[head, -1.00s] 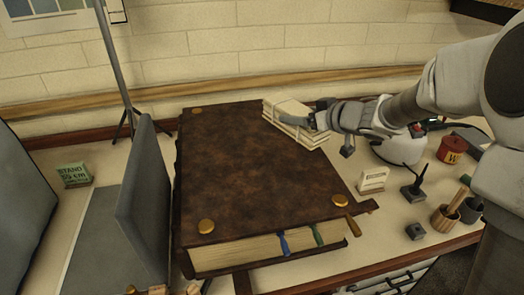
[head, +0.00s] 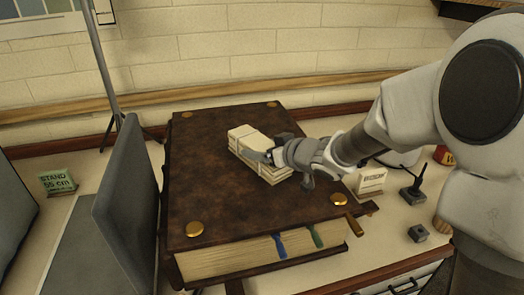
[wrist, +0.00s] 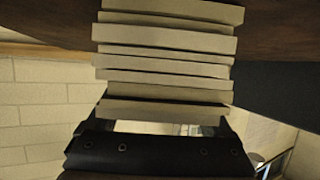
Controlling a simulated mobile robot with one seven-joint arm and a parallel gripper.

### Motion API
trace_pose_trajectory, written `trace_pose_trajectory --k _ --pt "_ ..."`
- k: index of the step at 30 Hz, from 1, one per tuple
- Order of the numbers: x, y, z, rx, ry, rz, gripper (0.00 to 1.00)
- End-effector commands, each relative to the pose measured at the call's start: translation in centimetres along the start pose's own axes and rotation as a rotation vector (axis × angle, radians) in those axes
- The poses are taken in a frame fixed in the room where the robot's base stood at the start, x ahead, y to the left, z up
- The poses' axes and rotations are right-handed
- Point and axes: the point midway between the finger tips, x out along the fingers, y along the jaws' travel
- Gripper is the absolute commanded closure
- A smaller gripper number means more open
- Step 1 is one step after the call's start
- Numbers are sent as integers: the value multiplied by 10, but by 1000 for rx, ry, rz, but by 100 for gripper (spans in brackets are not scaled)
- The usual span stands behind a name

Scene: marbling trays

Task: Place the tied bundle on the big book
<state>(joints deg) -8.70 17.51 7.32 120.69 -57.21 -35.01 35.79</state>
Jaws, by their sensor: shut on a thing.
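The tied bundle (head: 245,136) is a stack of cream, flat pieces. My gripper (head: 267,157) is shut on its near right side in the head view. The bundle is over the upper middle of the big book (head: 205,185), a thick brown volume lying flat with gold corner studs. I cannot tell whether the bundle touches the cover or hangs just above it. In the wrist view the bundle (wrist: 165,62) shows its layered edges, with the dark gripper (wrist: 160,125) below it and a brown surface at the top.
A grey upright panel (head: 128,190) stands close to the book's left side. A green stand sign (head: 58,183) is farther left. A small white card (head: 370,180), a black holder (head: 413,190) and a grey block (head: 417,234) stand to the right. The book's front cover area is clear.

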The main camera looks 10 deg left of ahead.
Motion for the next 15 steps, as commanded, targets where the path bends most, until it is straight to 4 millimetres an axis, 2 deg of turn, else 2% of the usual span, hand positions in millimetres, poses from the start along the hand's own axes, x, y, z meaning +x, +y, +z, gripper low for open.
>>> trace_pose_trajectory --k 7,8,9,10,15 --pt "1 0 2 0 3 0 100" --pt "1 0 2 0 0 0 10" --pt "1 0 2 0 0 0 3" --pt "1 0 2 0 0 0 0" --pt "1 0 2 0 0 0 0"
